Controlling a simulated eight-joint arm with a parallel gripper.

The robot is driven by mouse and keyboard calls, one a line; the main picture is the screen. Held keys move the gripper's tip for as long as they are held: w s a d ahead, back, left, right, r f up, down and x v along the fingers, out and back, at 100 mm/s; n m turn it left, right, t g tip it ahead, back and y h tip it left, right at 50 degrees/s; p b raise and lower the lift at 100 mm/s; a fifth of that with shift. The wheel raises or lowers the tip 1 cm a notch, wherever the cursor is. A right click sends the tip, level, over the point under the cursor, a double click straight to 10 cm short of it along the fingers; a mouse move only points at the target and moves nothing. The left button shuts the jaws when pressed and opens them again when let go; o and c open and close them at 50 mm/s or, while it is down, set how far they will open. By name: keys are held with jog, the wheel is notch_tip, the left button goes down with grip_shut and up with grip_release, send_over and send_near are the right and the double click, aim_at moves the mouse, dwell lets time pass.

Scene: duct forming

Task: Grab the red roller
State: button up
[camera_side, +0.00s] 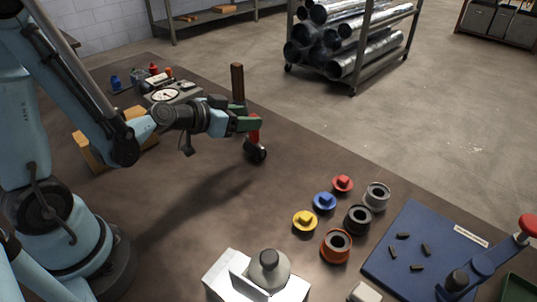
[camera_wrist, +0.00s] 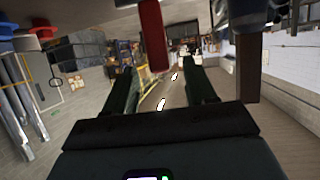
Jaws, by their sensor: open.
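The red roller (camera_side: 254,134) has a red handle that stands up and a dark head at its lower end on the brown table. My gripper (camera_side: 252,124) reaches it from the left in the side view, with its green fingers around the height of the upper handle. In the wrist view, which is upside down, the red roller's handle (camera_wrist: 153,35) hangs from the top edge to between the tips of my gripper (camera_wrist: 161,72). The fingers are open, with gaps showing on both sides of the handle. The roller's head is out of the wrist view.
A brown post (camera_side: 237,84) stands close behind my gripper. A round gauge (camera_side: 165,95) and small items stand at the far left. Coloured flanged caps (camera_side: 324,201) and a blue board (camera_side: 415,240) lie at the right. The table between them and the roller is clear.

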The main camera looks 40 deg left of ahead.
aim_at(254, 115)
jog(key=shift+x, duration=1.65)
grip_shut()
